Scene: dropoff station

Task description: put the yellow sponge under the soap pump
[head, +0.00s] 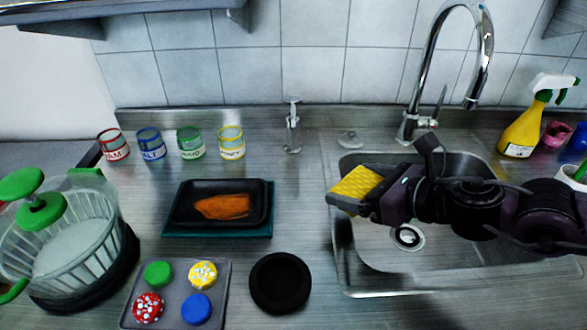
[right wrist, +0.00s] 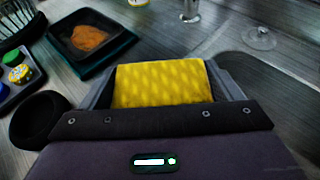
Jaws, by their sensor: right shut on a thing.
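The yellow sponge (head: 355,187) is held in my right gripper (head: 366,198), above the left part of the sink. In the right wrist view the sponge (right wrist: 162,84) sits between the two fingers of the gripper (right wrist: 170,90), which are shut on it. The soap pump (head: 292,125) is a small metal dispenser on the counter near the back wall, left of the sink and up-left of the sponge. Its lower part also shows at the top of the right wrist view (right wrist: 190,10). My left gripper is not in view.
A sink (head: 345,270) with a tall faucet (head: 410,120) is at the right. A black tray (head: 185,205) with an orange fillet, several small jars (head: 190,142), a lid tray (head: 172,290) and a black bowl (head: 280,284) stand left. Counter around the pump's front is clear.

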